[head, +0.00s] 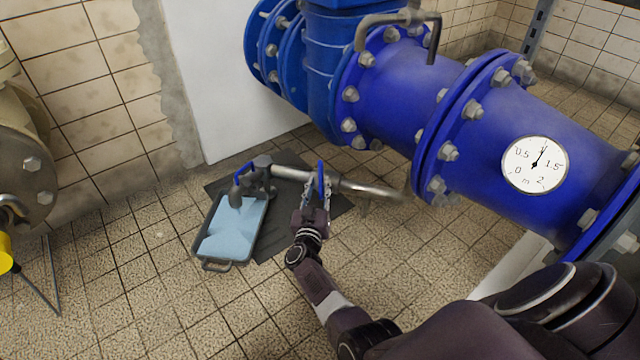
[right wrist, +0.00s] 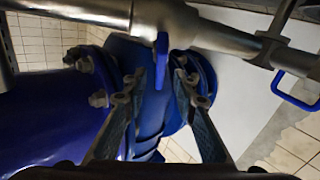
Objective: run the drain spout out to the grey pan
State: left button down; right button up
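A grey metal drain pipe (head: 290,172) runs low across the floor, with a blue lever (head: 320,178) on it. Its left end has a dark grey valve body and a down-turned spout (head: 236,198), which shows over the far end of the grey pan (head: 214,265). The pan has a light blue inside; I cannot tell if this is water. My right gripper (head: 316,190) is at the blue lever. In the right wrist view its fingers (right wrist: 163,90) are apart on either side of the lever (right wrist: 162,62), with visible gaps. My left gripper is out of view.
A large blue pipe (head: 395,95) with bolted flanges and a gauge (head: 535,165) stands to the right. A dark mat (head: 275,240) lies beside the pan. A second blue handle (right wrist: 298,95) shows in the right wrist view. Tiled floor in front is clear.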

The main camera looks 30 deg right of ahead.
aim_at(320, 180)
jog(key=shift+b+x, duration=0.65)
jog(key=shift+x, duration=0.5)
jog(key=shift+w+d, duration=0.35)
jog(key=shift+w, duration=0.1)
grip_shut()
